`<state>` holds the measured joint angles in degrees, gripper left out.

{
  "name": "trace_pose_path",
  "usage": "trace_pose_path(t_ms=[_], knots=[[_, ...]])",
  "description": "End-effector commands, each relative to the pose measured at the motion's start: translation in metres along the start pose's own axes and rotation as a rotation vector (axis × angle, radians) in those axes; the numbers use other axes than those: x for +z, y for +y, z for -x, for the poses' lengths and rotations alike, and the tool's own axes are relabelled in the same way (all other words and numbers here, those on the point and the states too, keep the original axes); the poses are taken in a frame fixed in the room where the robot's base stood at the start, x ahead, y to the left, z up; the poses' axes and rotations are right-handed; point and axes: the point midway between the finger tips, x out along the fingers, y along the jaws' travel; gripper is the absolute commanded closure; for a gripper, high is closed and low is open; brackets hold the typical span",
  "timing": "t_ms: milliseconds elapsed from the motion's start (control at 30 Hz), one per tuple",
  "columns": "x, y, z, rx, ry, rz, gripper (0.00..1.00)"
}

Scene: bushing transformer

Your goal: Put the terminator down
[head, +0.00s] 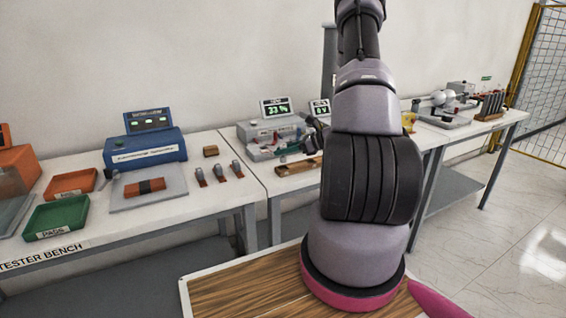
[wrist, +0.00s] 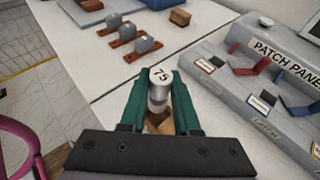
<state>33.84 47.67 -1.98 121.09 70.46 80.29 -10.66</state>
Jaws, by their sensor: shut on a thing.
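The terminator (wrist: 160,92) is a small silver cylinder with a white top marked "75", seen in the wrist view. My gripper (wrist: 158,98) is shut on it, with one green finger on each side. A brown wooden piece (wrist: 160,123) shows below and behind it, between the fingers. I cannot tell whether the terminator touches the wood. In the head view, a wooden strip (head: 298,166) lies in front of the patch panel, and the terminator cannot be made out there.
The patch panel (wrist: 270,85), with red and blue parts, stands close to the right of my gripper. Several grey clips on brown bases (wrist: 125,32) stand on the white bench to the left. A blue tester (head: 148,148) and a green tray (head: 58,218) are farther left.

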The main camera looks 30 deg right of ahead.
Motion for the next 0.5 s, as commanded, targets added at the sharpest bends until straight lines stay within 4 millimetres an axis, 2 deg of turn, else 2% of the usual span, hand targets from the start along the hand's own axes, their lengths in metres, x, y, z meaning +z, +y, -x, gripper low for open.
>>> trace_pose_path(t_ms=[233,500], knots=[[-0.033,0.001,-0.013,0.0,0.001,-0.004,1.0],[-0.036,0.0,-0.015,-0.001,0.0,0.0,1.0]])
